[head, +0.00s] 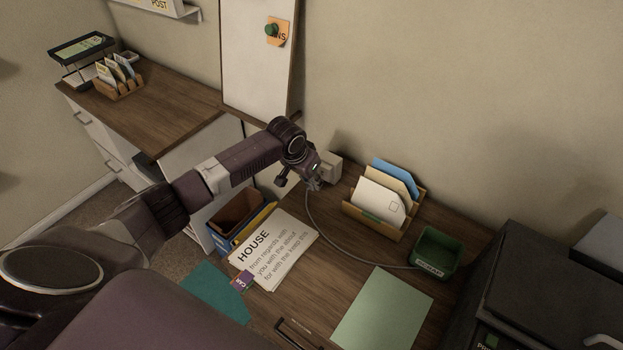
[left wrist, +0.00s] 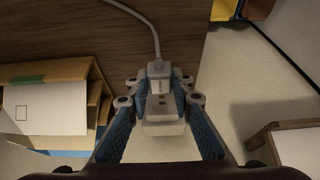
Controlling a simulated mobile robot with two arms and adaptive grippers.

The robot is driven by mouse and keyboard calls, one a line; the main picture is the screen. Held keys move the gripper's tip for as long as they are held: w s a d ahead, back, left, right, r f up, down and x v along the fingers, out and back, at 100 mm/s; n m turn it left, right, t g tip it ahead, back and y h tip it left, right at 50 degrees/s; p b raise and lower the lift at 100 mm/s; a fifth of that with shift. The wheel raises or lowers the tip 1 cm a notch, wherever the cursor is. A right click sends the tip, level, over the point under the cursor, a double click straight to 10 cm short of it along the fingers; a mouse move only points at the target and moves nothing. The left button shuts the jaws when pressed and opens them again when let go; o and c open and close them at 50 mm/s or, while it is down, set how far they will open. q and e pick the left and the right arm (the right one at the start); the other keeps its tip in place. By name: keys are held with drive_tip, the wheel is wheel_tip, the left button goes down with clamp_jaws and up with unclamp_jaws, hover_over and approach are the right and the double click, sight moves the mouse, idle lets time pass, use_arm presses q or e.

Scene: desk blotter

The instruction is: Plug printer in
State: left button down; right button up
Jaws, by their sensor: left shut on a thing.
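My left gripper (head: 313,182) is at the back of the desk, beside a pale socket box (head: 331,166) near the wall. In the left wrist view my left gripper (left wrist: 158,88) is shut on a light grey plug (left wrist: 158,69), its blue-padded fingers on either side. The socket box (left wrist: 163,128) shows just beyond the plug, in line with it. I cannot tell whether the plug's front touches or enters it. A grey cable (head: 329,232) runs from the plug across the desk towards the dark printer (head: 541,292) at the right. My right gripper is not in view.
A wooden letter holder (head: 376,226) with envelopes stands right of the socket box, and a green tray (head: 438,256) is near the cable. A printed HOUSE sheet (head: 273,249), a folder box (head: 238,217) and a pale green sheet (head: 384,312) are in front.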

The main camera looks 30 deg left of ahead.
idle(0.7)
use_arm(q)
drive_tip(key=shift+p, duration=0.4)
drive_tip(key=shift+w, duration=0.1)
drive_tip(key=shift+w+d+b, duration=0.15)
drive_tip(key=shift+w+b, duration=0.55)
drive_tip(key=shift+w, duration=0.4)
drive_tip(key=shift+w, duration=0.25)
drive_tip(key=c, duration=1.7)
unclamp_jaws()
drive_tip(key=shift+o, duration=0.4)
drive_tip(key=shift+s, duration=0.1)
drive_tip(key=v, duration=1.2)
